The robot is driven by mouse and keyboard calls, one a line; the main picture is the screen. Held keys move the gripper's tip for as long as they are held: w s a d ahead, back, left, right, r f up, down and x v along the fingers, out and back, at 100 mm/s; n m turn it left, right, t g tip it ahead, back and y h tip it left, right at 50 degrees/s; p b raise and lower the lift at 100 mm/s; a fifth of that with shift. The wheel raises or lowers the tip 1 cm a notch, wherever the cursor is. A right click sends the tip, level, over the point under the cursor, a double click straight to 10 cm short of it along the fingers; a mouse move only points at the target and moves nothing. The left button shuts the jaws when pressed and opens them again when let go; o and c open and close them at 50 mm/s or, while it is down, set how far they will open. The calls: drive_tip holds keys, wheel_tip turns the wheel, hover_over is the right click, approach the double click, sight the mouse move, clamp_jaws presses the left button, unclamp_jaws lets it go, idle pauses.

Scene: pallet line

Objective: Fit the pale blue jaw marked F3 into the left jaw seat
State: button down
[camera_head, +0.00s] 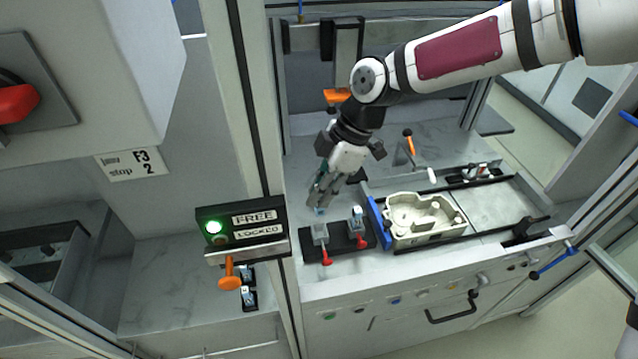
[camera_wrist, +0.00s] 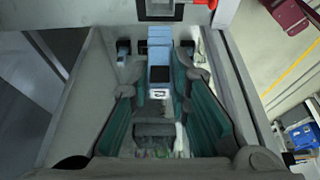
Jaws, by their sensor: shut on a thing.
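The pale blue jaw (camera_wrist: 159,60) lies between the teal-lined fingers of my gripper (camera_wrist: 157,50) in the wrist view. My gripper is shut on it. Its marking is too small to read. In the head view my gripper (camera_head: 320,198) points down behind the black seat block (camera_head: 338,243), and a little pale blue shows at its fingertips. The left jaw seat (camera_head: 320,234) is a grey holder with a red lever, just in front of the fingertips. The right seat (camera_head: 357,225) has a similar red lever and a bluish piece at its top.
A cream casting (camera_head: 425,218) sits in a fixture beside a blue bar (camera_head: 378,221), right of the seats. A sign (camera_head: 130,163) reads jaw F3, stop 2. A FREE/LOCKED panel (camera_head: 243,229) shows a green lamp by FREE. More small pieces (camera_head: 248,294) stand lower left, beyond a post.

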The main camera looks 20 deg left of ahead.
sight(320, 212)
drive_tip(key=shift+f+b, duration=1.4)
drive_tip(key=shift+f, duration=2.6)
drive_tip(key=shift+f, duration=0.55)
drive_tip(key=c, duration=1.4)
unclamp_jaws()
drive_tip(key=v, duration=1.2)
